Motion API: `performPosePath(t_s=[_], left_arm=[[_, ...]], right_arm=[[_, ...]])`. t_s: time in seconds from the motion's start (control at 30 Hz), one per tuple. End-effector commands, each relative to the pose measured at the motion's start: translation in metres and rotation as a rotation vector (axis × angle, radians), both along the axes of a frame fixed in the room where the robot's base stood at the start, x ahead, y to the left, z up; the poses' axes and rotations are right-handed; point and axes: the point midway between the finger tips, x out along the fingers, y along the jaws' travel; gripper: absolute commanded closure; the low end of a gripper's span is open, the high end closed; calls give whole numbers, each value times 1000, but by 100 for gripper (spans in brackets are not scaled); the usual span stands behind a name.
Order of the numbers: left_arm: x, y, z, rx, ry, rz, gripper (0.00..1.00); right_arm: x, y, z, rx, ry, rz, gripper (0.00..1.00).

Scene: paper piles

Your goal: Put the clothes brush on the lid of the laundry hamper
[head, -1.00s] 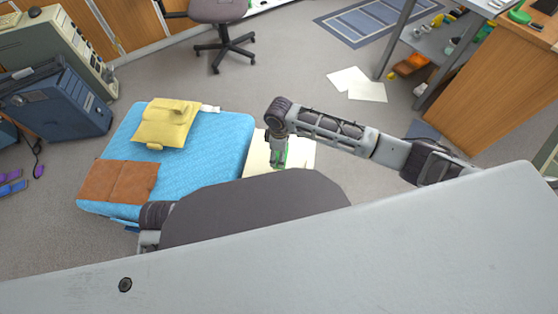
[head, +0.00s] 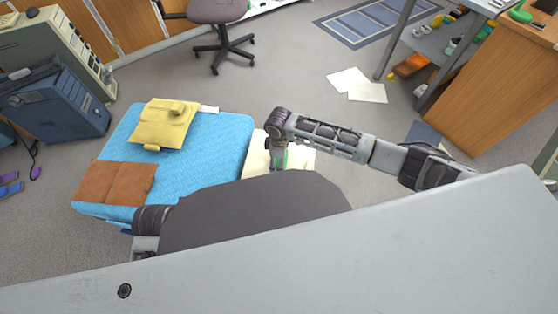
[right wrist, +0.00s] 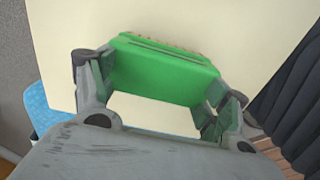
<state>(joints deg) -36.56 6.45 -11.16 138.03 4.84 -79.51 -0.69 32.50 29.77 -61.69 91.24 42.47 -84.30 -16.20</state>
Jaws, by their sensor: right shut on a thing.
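The clothes brush, a green block with a brownish bristly edge (right wrist: 165,68), sits between the fingers of my right gripper (right wrist: 158,90), which is shut on it. In the head view the gripper (head: 278,163) points down, with a strip of green showing at its side. Under it is a flat cream surface (right wrist: 275,25), which looks like the hamper lid; it also shows in the head view (head: 303,160). I cannot tell whether the brush touches it. My left gripper is out of view; only part of that arm shows.
A blue quilted surface (head: 215,150) stands directly left of the cream one, bearing a yellow garment (head: 160,125) and brown folded cloth (head: 115,183). An office chair (head: 217,25) and paper sheets (head: 357,83) are farther off. Open grey floor lies between.

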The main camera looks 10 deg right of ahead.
Motion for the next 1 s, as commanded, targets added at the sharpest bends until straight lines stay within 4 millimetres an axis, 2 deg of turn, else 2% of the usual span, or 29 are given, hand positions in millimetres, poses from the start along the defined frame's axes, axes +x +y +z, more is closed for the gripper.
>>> performPosePath(t_s=[0.17,0.47,0.5,0.63,1.0], left_arm=[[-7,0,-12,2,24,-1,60],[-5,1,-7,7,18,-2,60],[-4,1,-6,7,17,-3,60],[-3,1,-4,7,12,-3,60],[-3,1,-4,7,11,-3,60]], right_arm=[[0,0,-1,0,-1,0,50],[0,0,-4,-1,0,0,50],[0,0,-4,-1,0,0,21],[0,0,-4,-1,0,0,4],[0,0,-3,-1,-1,0,3]])
